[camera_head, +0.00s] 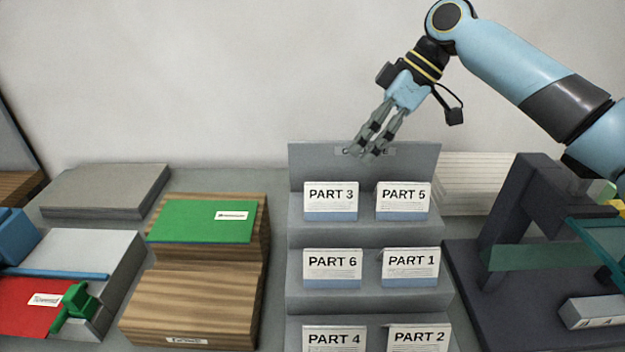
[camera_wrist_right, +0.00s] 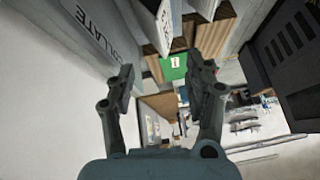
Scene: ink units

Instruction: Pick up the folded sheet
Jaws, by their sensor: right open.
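Several white printed cards stand on the grey stepped rack (camera_head: 300,238). Among them are PART 3 (camera_head: 331,199), PART 5 (camera_head: 403,198), PART 6 (camera_head: 332,267) and PART 1 (camera_head: 411,267). I cannot tell which thing is the folded sheet. My right gripper (camera_head: 366,153) points down, open and empty, in front of the rack's back plate and above the PART 3 and PART 5 cards. In the right wrist view its two fingers (camera_wrist_right: 168,78) are apart with nothing between them. My left gripper is not in view.
A green sheet (camera_head: 190,221) lies on a wooden stepped block (camera_head: 190,298). A red sheet (camera_head: 25,305) lies at the left beside a green clamp (camera_head: 75,303). A dark press-like frame (camera_head: 520,215) stands close to the rack's right. The wall is behind the rack.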

